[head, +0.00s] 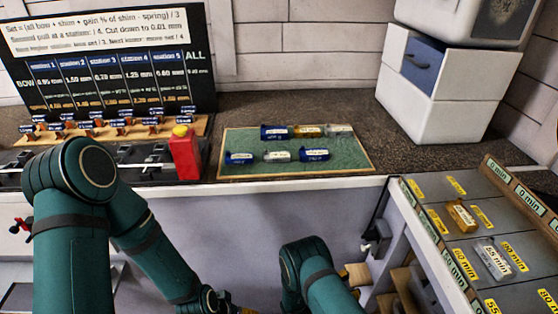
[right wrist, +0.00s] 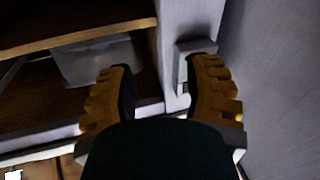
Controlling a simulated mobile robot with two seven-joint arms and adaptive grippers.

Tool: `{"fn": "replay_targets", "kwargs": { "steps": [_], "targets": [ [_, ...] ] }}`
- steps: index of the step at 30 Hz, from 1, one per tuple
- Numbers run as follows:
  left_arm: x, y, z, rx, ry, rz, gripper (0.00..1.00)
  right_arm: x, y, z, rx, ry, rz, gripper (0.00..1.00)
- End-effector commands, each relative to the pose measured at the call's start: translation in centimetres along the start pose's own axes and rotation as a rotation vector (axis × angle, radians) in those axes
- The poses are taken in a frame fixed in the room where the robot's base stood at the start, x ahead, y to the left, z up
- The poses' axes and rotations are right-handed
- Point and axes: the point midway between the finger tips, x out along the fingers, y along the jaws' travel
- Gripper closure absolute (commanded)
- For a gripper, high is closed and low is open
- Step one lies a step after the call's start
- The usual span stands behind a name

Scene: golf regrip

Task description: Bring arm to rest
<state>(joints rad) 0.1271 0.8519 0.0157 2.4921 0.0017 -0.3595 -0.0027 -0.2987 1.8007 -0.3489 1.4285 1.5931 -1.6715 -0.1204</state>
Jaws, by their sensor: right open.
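My right gripper (right wrist: 160,72) is open in the right wrist view, with its two ribbed yellow fingers apart and nothing between them. It is in front of a pale upright post and a wooden shelf. In the head view my right arm (head: 312,270) is low at the bottom centre, in front of the counter's front face. My left arm (head: 75,215) comes in from the left and bends down to the bottom edge. Its gripper is largely cut off there, so its jaws cannot be made out.
A green mat (head: 340,166) with several small labelled bottles lies on the dark counter. A red block (head: 185,152) stands left of it. White drawer boxes (head: 438,95) stand at the back right. A grey labelled tray (head: 440,190) is at the right. Wooden shelving (right wrist: 60,22) is close to the right gripper.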

Motion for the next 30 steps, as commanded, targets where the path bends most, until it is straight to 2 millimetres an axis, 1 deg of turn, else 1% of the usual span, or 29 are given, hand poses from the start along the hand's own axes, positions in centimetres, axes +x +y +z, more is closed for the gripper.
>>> {"fn": "replay_targets", "kwargs": {
  "steps": [1,3,6,8,10,13,14,15,17,18,20,21,24,25,27,30],
  "targets": [
    [0.0,0.0,0.0,0.000,-0.001,0.000,0.39,1.0,-0.5,0.1,-0.006,-0.077,-0.041,0.50],
    [-0.1,0.0,0.1,0.000,-0.001,0.000,0.39,1.9,-1.3,0.6,-0.017,-0.204,-0.121,0.50],
    [-0.1,0.0,0.1,0.000,-0.001,0.000,0.39,2.1,-2.3,1.2,-0.034,-0.417,-0.256,0.50],
    [0.0,0.0,0.1,0.000,-0.001,0.000,0.39,1.5,-2.6,1.4,-0.049,-0.551,-0.344,0.50],
    [0.0,0.0,0.0,0.000,-0.001,0.000,0.39,0.2,-2.6,1.3,-0.068,-0.706,-0.451,0.50],
    [0.0,0.0,0.1,0.000,-0.001,0.000,0.39,-2.6,-1.8,0.4,-0.104,-0.921,-0.612,0.50],
    [0.0,0.0,0.1,0.000,-0.001,0.000,0.39,-3.6,-1.3,-0.1,-0.119,-0.985,-0.662,0.50],
    [0.0,0.0,0.1,0.000,-0.001,0.000,0.39,-5.1,-0.5,-0.9,-0.140,-1.065,-0.732,0.50],
    [0.0,0.0,0.0,0.000,-0.001,0.000,0.39,-7.3,0.9,-2.3,-0.178,-1.176,-0.838,0.50],
    [0.0,0.0,0.0,0.000,-0.001,0.000,0.39,-8.7,2.1,-3.4,-0.207,-1.243,-0.905,0.50],
    [0.0,0.0,0.0,0.000,-0.001,0.000,0.39,-10.6,4.1,-4.9,-0.254,-1.328,-1.001,0.50],
    [0.0,0.0,0.1,0.000,-0.001,0.000,0.39,-11.7,5.3,-6.0,-0.285,-1.373,-1.059,0.50],
    [0.0,0.0,0.1,0.000,-0.001,0.000,0.39,-13.8,8.2,-7.9,-0.359,-1.454,-1.173,0.50],
    [0.0,0.0,0.1,0.000,-0.001,0.000,0.39,-14.2,8.9,-8.4,-0.377,-1.470,-1.198,0.50],
    [0.0,0.0,0.1,0.000,-0.001,0.000,0.39,-14.9,10.0,-9.1,-0.407,-1.494,-1.239,0.50],
    [0.0,0.0,0.1,0.000,-0.001,0.000,0.39,-15.2,10.7,-9.4,-0.426,-1.508,-1.262,0.50]
  ]
}}
